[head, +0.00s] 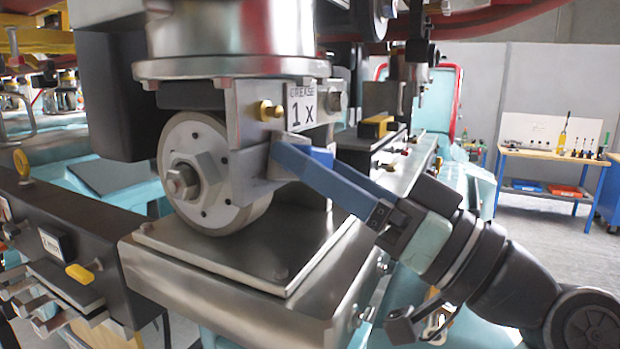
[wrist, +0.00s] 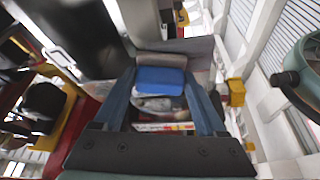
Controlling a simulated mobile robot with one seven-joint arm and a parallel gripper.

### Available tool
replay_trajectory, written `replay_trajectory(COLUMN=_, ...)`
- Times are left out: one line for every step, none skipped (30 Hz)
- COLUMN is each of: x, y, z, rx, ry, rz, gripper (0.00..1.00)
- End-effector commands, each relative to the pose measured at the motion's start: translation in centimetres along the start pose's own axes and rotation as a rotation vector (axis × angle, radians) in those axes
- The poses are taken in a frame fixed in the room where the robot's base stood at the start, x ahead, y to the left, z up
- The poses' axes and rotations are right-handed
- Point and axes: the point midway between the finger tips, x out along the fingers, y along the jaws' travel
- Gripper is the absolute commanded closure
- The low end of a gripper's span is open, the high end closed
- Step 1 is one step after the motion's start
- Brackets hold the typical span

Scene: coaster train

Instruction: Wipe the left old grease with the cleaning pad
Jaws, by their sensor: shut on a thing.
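My gripper (head: 298,152) reaches in from the lower right in the head view, its blue fingers against the metal housing beside the wheel, below the "GREASE 1 X" label (head: 302,108). In the wrist view my gripper (wrist: 160,76) is shut on the cleaning pad, a blue block (wrist: 160,80) with a grey edge between the fingertips. In the head view a small blue part of the pad (head: 321,154) shows between the fingers. I cannot make out the old grease clearly; the fingers and housing hide the pad's contact side.
A large steel wheel (head: 185,178) stands on a metal plate (head: 225,250) left of the gripper. A dark panel (head: 60,240) is at the left. A workbench (head: 550,155) with bottles stands far back right, with open floor before it.

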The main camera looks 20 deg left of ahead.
Motion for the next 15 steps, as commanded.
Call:
replay_trajectory(x=0.1, y=0.2, z=0.0, rx=0.000, ry=-0.001, rz=0.000, gripper=0.91)
replay_trajectory(x=0.1, y=0.3, z=0.0, rx=-0.001, ry=-0.001, rz=0.000, gripper=0.91)
replay_trajectory(x=0.1, y=0.4, z=0.0, rx=-0.001, ry=-0.001, rz=0.000, gripper=0.91)
replay_trajectory(x=0.1, y=0.4, z=0.0, rx=-0.001, ry=-0.001, rz=0.000, gripper=0.91)
replay_trajectory(x=0.1, y=0.4, z=0.0, rx=-0.002, ry=-0.001, rz=0.000, gripper=0.91)
replay_trajectory(x=0.1, y=0.4, z=0.0, rx=-0.002, ry=0.000, rz=0.000, gripper=0.91)
replay_trajectory(x=0.1, y=0.4, z=0.1, rx=-0.002, ry=0.000, rz=0.000, gripper=0.91)
replay_trajectory(x=0.1, y=0.4, z=0.1, rx=-0.002, ry=0.000, rz=0.000, gripper=0.91)
replay_trajectory(x=0.1, y=0.4, z=0.1, rx=-0.002, ry=0.000, rz=-0.001, gripper=0.91)
replay_trajectory(x=0.1, y=0.3, z=0.1, rx=-0.002, ry=0.000, rz=-0.001, gripper=0.91)
replay_trajectory(x=0.1, y=0.1, z=0.1, rx=-0.003, ry=0.000, rz=-0.001, gripper=0.91)
replay_trajectory(x=0.1, y=-0.1, z=0.1, rx=-0.003, ry=0.000, rz=-0.001, gripper=0.91)
replay_trajectory(x=0.1, y=-0.3, z=0.3, rx=-0.003, ry=-0.001, rz=-0.002, gripper=0.91)
replay_trajectory(x=0.0, y=-0.6, z=0.4, rx=-0.003, ry=-0.001, rz=-0.002, gripper=0.91)
replay_trajectory(x=0.0, y=-0.9, z=0.5, rx=-0.004, ry=-0.001, rz=-0.002, gripper=0.91)
